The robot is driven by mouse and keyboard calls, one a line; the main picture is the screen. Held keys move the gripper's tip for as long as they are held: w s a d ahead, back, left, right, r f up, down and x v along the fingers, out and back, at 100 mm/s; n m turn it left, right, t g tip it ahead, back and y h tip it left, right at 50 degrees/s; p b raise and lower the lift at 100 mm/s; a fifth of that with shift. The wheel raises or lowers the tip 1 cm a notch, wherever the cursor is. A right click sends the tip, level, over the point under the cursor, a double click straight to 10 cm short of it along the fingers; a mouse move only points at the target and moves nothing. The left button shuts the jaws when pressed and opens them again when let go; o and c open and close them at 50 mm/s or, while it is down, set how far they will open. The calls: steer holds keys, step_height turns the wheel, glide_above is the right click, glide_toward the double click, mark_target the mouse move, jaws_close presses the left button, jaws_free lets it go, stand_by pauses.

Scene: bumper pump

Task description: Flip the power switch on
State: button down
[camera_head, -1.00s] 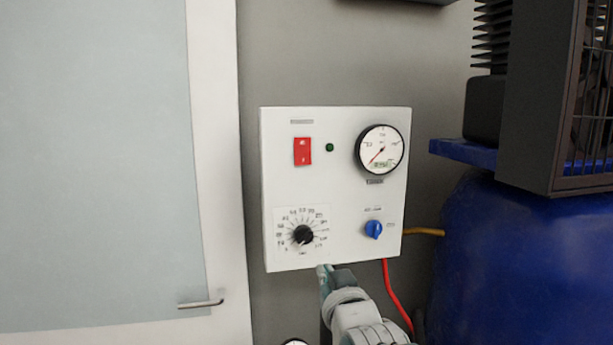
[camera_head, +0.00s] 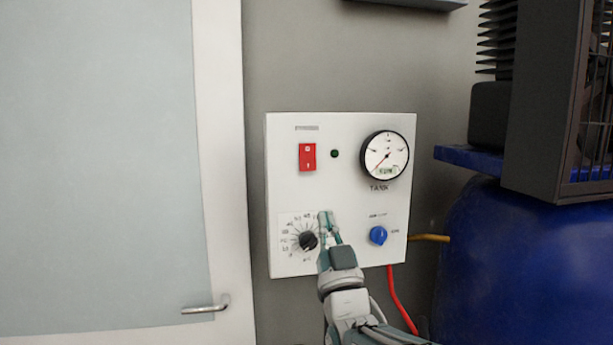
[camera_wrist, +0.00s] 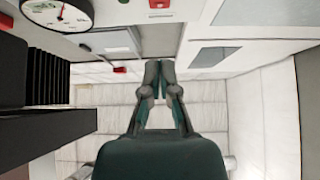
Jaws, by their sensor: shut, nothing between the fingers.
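The white control panel (camera_head: 342,215) hangs on the grey wall. Its red power switch (camera_head: 307,157), marked 0 above and 1 below, is at the upper left. I cannot tell clearly which half is pressed in. A small dark green lamp (camera_head: 334,154) is to its right. My gripper (camera_head: 326,214) is shut and empty, fingertips pointing up, in front of the lower middle of the panel. It is below and slightly right of the switch, apart from it. In the wrist view the shut fingertips (camera_wrist: 159,66) point toward the red switch (camera_wrist: 160,4) at the top edge.
The panel also bears a round gauge (camera_head: 385,155), a black dial (camera_head: 307,241) just left of my gripper and a blue knob (camera_head: 378,235) to the right. A blue tank (camera_head: 520,270) stands at right, a door (camera_head: 100,170) at left.

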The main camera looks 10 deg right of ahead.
mark_target(308, 169)
steer(key=x, duration=0.4)
steer(key=w+f+x, duration=0.1)
steer(key=x, duration=0.7)
steer(key=shift+w+f, duration=0.15)
steer(key=shift+f, duration=0.25)
steer(key=shift+w, duration=0.55)
steer(key=shift+w+f, duration=0.25)
steer(key=shift+w, duration=0.25)
steer(key=shift+s, duration=0.1)
